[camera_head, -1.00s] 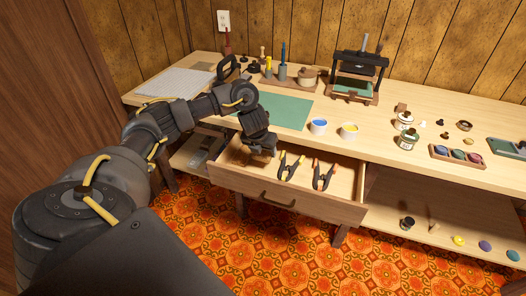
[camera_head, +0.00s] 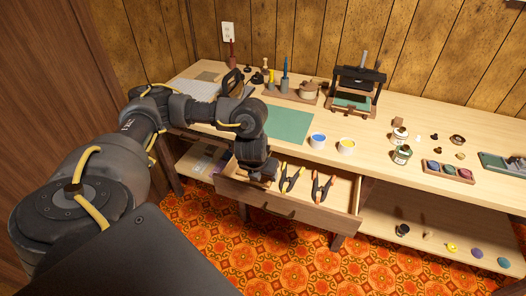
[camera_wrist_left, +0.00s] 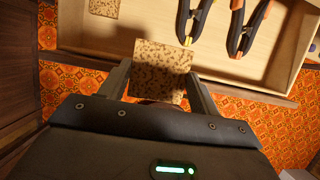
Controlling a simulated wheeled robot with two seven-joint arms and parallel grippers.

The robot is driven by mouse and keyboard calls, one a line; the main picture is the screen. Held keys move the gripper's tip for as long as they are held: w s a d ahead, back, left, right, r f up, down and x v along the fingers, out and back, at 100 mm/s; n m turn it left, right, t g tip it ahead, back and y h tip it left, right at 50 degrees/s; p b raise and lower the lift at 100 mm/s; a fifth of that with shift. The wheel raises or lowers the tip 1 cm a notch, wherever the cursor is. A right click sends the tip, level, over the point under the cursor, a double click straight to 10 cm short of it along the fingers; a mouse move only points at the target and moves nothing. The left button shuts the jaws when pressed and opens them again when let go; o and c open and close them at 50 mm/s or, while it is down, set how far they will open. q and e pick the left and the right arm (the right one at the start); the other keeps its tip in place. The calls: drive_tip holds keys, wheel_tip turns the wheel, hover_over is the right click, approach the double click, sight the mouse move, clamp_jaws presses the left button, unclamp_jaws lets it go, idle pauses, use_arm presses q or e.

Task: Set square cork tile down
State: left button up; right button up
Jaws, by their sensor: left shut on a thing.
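My left gripper (camera_head: 260,177) is over the left front part of the open drawer (camera_head: 333,213). In the left wrist view, its two fingers (camera_wrist_left: 160,88) are shut on a square cork tile (camera_wrist_left: 160,68), speckled tan and brown. The held tile shows over the drawer's front edge in that view, apart from the drawer floor as far as I can tell. Another cork piece (camera_wrist_left: 104,7) lies in the drawer, partly cut off by the frame. In the head view the gripper largely hides the held tile. My right gripper is not in view.
The tabletop above holds a green mat (camera_head: 290,123), a blue paint cup (camera_head: 317,140), a yellow one (camera_head: 346,146) and a small press (camera_head: 356,90).

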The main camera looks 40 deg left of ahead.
use_arm(q)
drive_tip(key=shift+w+d+r+n, duration=0.1)
drive_tip(key=shift+d+r+n, duration=0.1)
drive_tip(key=shift+d+n, duration=0.45)
drive_tip(key=s+d+r+n+g, duration=0.1)
drive_tip(key=d+r+n+g, duration=0.2)
drive_tip(key=n, duration=0.7)
drive_tip(key=s+d+r+n+g+h, duration=0.1)
drive_tip(key=s+d+r+n+g, duration=0.1)
drive_tip(key=d+r+n, duration=0.4)
drive_tip(key=s+d+r+n+g, duration=0.2)
drive_tip(key=d+r+n, duration=0.3)
drive_tip(key=n, duration=1)
drive_tip(key=shift+r+g, duration=0.8)
drive_tip(key=shift+g, duration=0.1)
